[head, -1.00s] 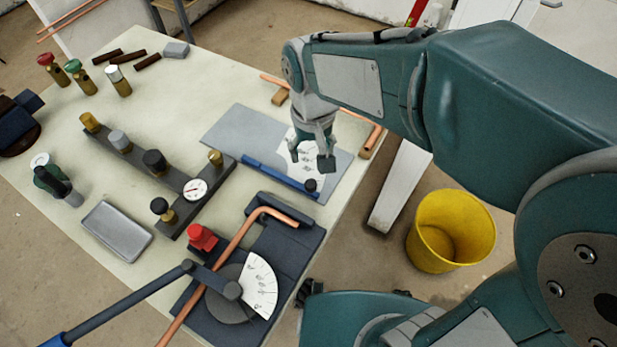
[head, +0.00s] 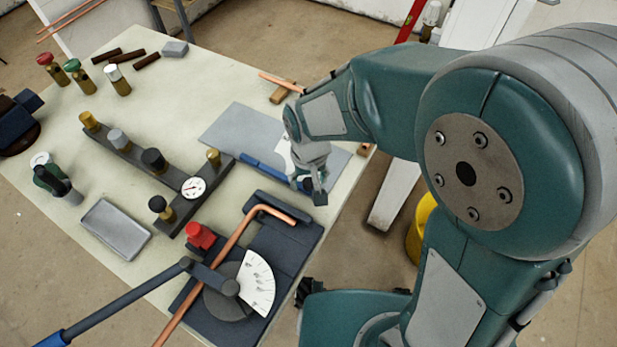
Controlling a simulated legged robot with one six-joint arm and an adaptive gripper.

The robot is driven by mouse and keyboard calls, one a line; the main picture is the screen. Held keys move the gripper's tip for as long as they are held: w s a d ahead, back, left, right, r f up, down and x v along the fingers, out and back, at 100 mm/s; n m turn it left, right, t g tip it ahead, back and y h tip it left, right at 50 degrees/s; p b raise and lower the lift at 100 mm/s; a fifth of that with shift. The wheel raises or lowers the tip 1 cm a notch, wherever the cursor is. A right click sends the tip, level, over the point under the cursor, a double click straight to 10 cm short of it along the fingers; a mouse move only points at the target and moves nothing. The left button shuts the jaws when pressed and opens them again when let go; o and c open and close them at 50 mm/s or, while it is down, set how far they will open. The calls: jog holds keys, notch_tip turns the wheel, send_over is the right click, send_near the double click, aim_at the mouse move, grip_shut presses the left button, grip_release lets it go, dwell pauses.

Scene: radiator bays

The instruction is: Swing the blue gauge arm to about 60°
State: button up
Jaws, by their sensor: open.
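The blue gauge arm (head: 262,166) lies along the near edge of a flat grey plate (head: 229,131) on the table. Its left part shows; its right end and black knob are hidden behind my gripper. A white marked sheet (head: 284,152) on the plate is mostly covered by my gripper; its markings are not readable. My gripper (head: 308,190) is open and points down at the plate's near right edge, over the right end of the gauge arm. I cannot tell whether it touches the arm or the knob.
A pipe bender with a white dial (head: 257,284), copper pipe (head: 228,247) and long dark lever (head: 125,303) stands close in front. A valve manifold (head: 136,157) and grey tray (head: 116,230) lie left. A yellow bucket (head: 417,231) stands on the floor right.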

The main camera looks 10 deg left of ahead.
jog(key=shift+a, duration=0.1)
grip_shut()
jog(key=shift+w, duration=0.15)
jog(key=shift+w+d+n, duration=0.4)
jog(key=shift+w+n, duration=0.35)
jog(key=shift+n, duration=0.05)
jog(key=w+n, duration=0.7)
jog(key=shift+w, duration=0.15)
jog(key=shift+w+a+n, duration=0.4)
jog(key=shift+w+n, duration=0.35)
jog(key=shift+n, duration=0.05)
jog(key=shift+w+a+n, duration=0.4)
jog(key=shift+w+n, duration=0.35)
jog(key=shift+n, duration=0.05)
